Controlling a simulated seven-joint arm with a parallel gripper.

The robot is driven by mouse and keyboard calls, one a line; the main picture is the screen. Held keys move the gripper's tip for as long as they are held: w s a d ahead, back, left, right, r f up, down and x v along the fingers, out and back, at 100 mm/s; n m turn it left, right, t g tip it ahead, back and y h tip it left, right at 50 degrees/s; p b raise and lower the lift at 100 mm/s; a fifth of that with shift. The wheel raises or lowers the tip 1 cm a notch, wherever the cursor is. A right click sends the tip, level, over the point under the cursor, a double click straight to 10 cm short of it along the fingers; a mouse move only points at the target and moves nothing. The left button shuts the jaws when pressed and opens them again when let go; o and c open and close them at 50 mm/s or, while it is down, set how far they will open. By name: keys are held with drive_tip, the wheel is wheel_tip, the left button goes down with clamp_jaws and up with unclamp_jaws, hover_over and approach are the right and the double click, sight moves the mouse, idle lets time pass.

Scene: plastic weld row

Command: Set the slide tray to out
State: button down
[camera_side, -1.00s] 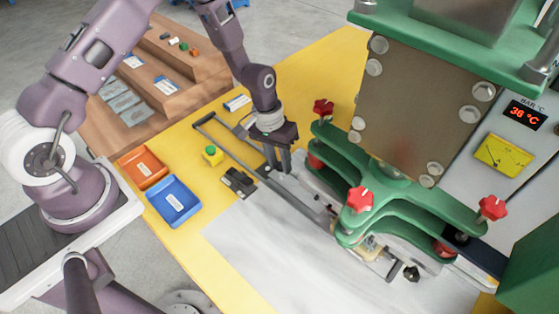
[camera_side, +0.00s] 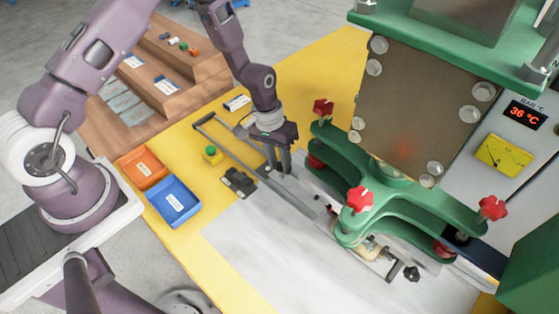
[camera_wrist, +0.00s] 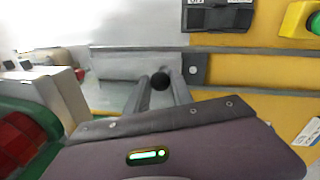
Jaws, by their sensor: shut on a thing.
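The slide tray (camera_side: 298,192) is a grey metal plate between two long rails, running from the open yellow table to under the green press. In the wrist view its bare plate (camera_wrist: 118,66) shows beside a black round knob (camera_wrist: 160,81) at the tray's near end. My gripper (camera_side: 279,168) points down over that end, left of the press. In the wrist view my gripper (camera_wrist: 160,88) has its two fingers on either side of the knob, shut on it. The fingers hide the knob in the side view.
The green press (camera_side: 400,190) with red star knobs stands close on the right. A black switch box (camera_side: 238,182) and a green button on a yellow box (camera_side: 212,155) lie left of the rails. Blue (camera_side: 173,201) and orange (camera_side: 142,169) bins stand further left.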

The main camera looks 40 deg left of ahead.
drive_tip(key=a, duration=3)
drive_tip(key=shift+a, duration=0.4)
drive_tip(key=c, duration=1.3)
unclamp_jaws()
drive_tip(key=shift+c, duration=0.2)
drive_tip(key=shift+o, duration=1.1)
wheel_tip(320, 180, up, 7)
drive_tip(key=a, duration=0.1)
drive_tip(key=shift+s+a, duration=0.1)
